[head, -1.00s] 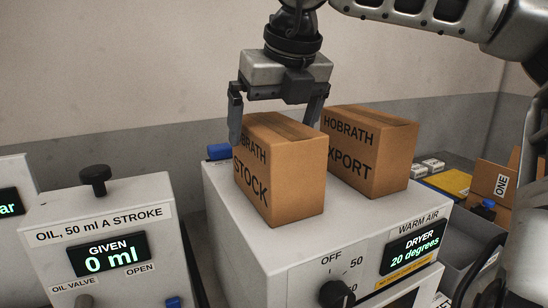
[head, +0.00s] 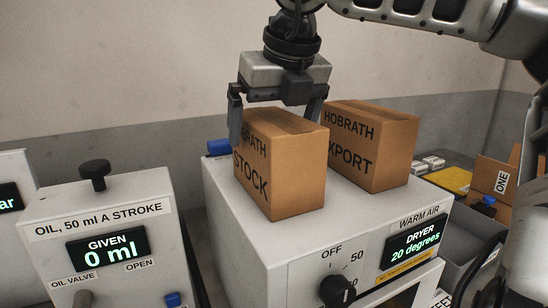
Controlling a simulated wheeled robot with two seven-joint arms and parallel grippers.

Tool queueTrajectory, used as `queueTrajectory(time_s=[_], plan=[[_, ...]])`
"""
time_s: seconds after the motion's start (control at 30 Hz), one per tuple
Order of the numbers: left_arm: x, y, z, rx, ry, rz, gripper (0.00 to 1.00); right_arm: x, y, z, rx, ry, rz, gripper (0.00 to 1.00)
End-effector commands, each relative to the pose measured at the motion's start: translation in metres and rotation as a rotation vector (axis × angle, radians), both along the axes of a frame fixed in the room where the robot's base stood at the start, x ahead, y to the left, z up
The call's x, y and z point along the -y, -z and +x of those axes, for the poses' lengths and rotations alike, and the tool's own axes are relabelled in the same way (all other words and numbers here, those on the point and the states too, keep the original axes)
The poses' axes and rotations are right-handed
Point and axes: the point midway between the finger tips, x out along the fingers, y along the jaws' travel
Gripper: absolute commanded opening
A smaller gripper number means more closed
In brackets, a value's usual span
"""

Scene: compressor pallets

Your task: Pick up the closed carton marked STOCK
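The closed carton marked STOCK (head: 298,172) is brown and stands upright on the white dryer cabinet (head: 240,212). My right gripper (head: 277,122) is above it, pointing down. Its fingers straddle the upper part of the carton, one at the left side and one behind the far right top edge. The gripper looks open; I cannot tell whether either finger touches. The far finger's tip is hidden behind the carton. My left gripper is not in view.
A second closed carton, marked EXPORT (head: 388,155), stands close on the right on the same cabinet. The oil unit (head: 45,255) is at the left. A blue object (head: 219,147) lies behind the cabinet's left edge. An open carton marked ONE (head: 495,180) is at the right.

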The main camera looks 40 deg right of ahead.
Motion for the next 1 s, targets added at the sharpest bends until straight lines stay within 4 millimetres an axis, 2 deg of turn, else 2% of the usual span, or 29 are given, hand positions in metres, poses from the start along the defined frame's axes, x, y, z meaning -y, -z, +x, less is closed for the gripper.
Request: queueTrajectory(time_s=[0.2, 0.27, 0.5, 0.83, 1.0], plan=[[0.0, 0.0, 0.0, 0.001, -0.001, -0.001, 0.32, 0.0, 0.0, 0.0, 0.001, 0.0, 0.0, 1.0], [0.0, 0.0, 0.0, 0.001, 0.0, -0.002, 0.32, 0.0, 0.0, 0.0, 0.001, 0.0, 0.0, 0.86], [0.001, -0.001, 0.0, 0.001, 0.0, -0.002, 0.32, 0.0, 0.0, 0.0, 0.001, 0.0, 0.0, 0.19], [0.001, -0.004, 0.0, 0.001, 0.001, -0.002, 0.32, 0.0, -0.004, 0.0, 0.005, 0.0, -0.001, 0.18], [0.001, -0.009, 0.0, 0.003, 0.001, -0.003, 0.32, 0.0, -0.015, 0.001, 0.007, 0.001, -0.003, 0.18]])
